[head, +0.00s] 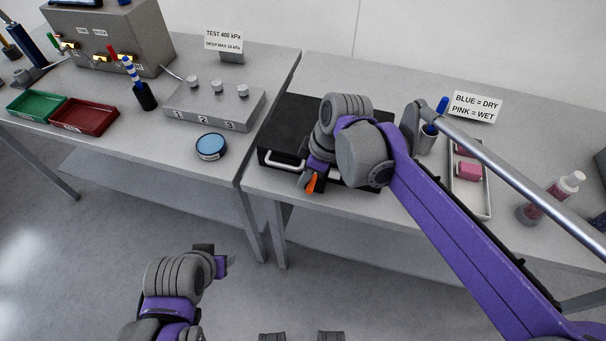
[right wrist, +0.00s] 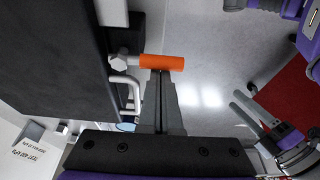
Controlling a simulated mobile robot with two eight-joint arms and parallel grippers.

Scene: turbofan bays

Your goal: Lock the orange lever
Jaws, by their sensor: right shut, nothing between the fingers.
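The orange lever (head: 311,184) is at the front side of the black case (head: 268,146), mostly behind my right arm in the head view. In the right wrist view the orange lever (right wrist: 163,62) sticks out sideways from a pale hub beside the case's edge. My right gripper (head: 304,178) is shut and empty. In the right wrist view its fingertips (right wrist: 160,76) are right at the lever's side; I cannot tell whether they touch it. My left gripper (head: 220,264) is low in front of the tables, away from the lever; its jaw opening is unclear.
A pale case handle (head: 283,163) is close beside the lever. A tray with pink pieces (head: 482,205), a bottle (head: 548,200) and a grey cup (head: 427,142) stand to the right. The left table holds a numbered block (head: 205,108) and a blue round tin (head: 211,146). The floor in front is open.

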